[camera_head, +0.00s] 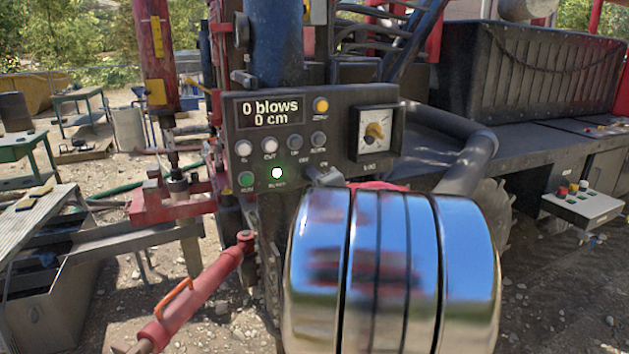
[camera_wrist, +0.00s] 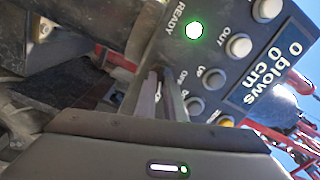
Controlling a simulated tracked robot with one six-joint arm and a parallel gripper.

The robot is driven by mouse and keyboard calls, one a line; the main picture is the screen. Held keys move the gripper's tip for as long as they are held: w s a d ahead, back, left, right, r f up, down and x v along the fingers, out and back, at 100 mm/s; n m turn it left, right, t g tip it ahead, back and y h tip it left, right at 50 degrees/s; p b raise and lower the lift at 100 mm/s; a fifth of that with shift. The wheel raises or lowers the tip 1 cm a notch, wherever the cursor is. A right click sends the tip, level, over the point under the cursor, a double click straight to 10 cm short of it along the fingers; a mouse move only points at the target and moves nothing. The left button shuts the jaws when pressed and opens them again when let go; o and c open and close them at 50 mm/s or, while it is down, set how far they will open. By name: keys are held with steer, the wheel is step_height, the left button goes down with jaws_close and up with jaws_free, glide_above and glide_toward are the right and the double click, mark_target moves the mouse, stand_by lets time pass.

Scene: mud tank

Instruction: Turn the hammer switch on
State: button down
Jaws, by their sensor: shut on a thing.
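A dark control panel (camera_head: 297,139) carries a display reading "0 blows 0 cm", several round buttons and a bright lamp (camera_head: 277,172). The wrist view shows that lamp (camera_wrist: 194,31) lit beside the word READY. My gripper (camera_head: 316,174) is at the panel's lower edge, right of the lamp. In the wrist view its narrow fingers (camera_wrist: 161,82) are close together against the panel face, shut on what seems to be the hammer switch. The switch is hidden by the fingers, so its position cannot be told. My shiny arm link covers the area below the panel's right part.
A square white dial (camera_head: 376,133) with a yellow pointer is at the panel's right end. A red post (camera_head: 155,60) and a red cylinder (camera_head: 195,295) stand left. A grey control box (camera_head: 583,207) with colored buttons is far right.

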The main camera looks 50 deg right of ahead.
steer(key=shift+w+a+f, duration=0.1)
steer(key=c, duration=1.8)
jaws_free()
steer(key=shift+c, duration=0.2)
steer(key=v, duration=1.3)
steer(key=shift+s+a, duration=0.15)
steer(key=shift+s, duration=0.2)
